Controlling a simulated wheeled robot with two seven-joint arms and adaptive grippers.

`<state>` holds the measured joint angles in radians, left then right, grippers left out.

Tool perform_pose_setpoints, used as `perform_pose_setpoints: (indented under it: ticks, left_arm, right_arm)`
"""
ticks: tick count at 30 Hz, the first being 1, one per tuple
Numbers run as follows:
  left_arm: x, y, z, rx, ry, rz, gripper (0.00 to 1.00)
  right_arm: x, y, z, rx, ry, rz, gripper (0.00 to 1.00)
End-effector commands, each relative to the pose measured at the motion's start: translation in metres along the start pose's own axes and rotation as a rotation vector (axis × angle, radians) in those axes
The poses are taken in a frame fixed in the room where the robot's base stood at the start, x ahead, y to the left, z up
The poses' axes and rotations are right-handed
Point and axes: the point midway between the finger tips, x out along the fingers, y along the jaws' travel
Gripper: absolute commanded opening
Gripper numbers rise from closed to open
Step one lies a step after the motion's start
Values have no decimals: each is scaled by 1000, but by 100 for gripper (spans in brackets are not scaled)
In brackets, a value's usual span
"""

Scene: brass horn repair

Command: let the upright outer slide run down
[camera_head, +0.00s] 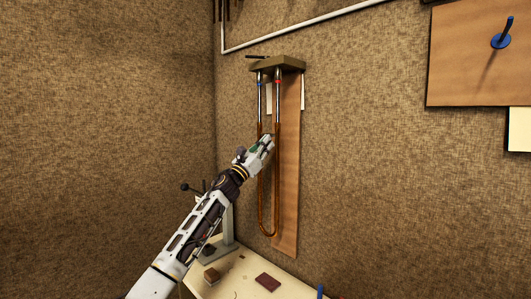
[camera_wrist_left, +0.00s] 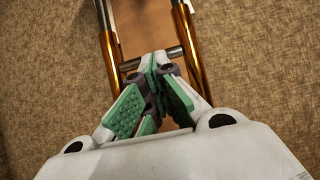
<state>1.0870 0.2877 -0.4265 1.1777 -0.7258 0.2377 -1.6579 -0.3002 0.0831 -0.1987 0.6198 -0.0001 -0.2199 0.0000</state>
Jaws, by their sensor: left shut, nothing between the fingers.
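The outer slide (camera_head: 261,208) is a long brass-coloured U that hangs upright on two silver inner tubes (camera_head: 278,99) under a wall bracket (camera_head: 277,64). Its bow is at the bottom, above the bench. My left gripper (camera_head: 267,141) is at the upper part of the slide. In the left wrist view my left gripper (camera_wrist_left: 161,62) has its green-padded fingers together between the two brass tubes (camera_wrist_left: 188,45), close to the silver cross brace (camera_wrist_left: 137,61). Nothing shows held between the fingertips. Whether they touch the brace I cannot tell. My right gripper is not in view.
A brown wooden board (camera_head: 289,165) stands behind the slide. A pale bench (camera_head: 237,281) below carries a dark red block (camera_head: 268,282), a brown block (camera_head: 211,275) and a grey stand (camera_head: 228,225). A board with a blue hook (camera_head: 501,41) hangs at the right.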

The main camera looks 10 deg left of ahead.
Motion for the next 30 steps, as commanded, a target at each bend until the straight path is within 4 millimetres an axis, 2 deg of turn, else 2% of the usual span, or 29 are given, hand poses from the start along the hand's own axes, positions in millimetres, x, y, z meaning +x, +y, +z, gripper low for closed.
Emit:
perform_pose_setpoints:
  ticks: [1,6,15,30]
  left_arm:
    - [7,0,9,1,-1,-1,0]
    - [22,0,31,2,-1,0,0]
    - [41,0,60,1,-1,0,0]
    - [46,0,66,0,1,0,0]
  right_arm:
    - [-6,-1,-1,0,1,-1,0]
    - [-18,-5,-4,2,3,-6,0]
    - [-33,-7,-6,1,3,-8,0]
    - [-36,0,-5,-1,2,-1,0]
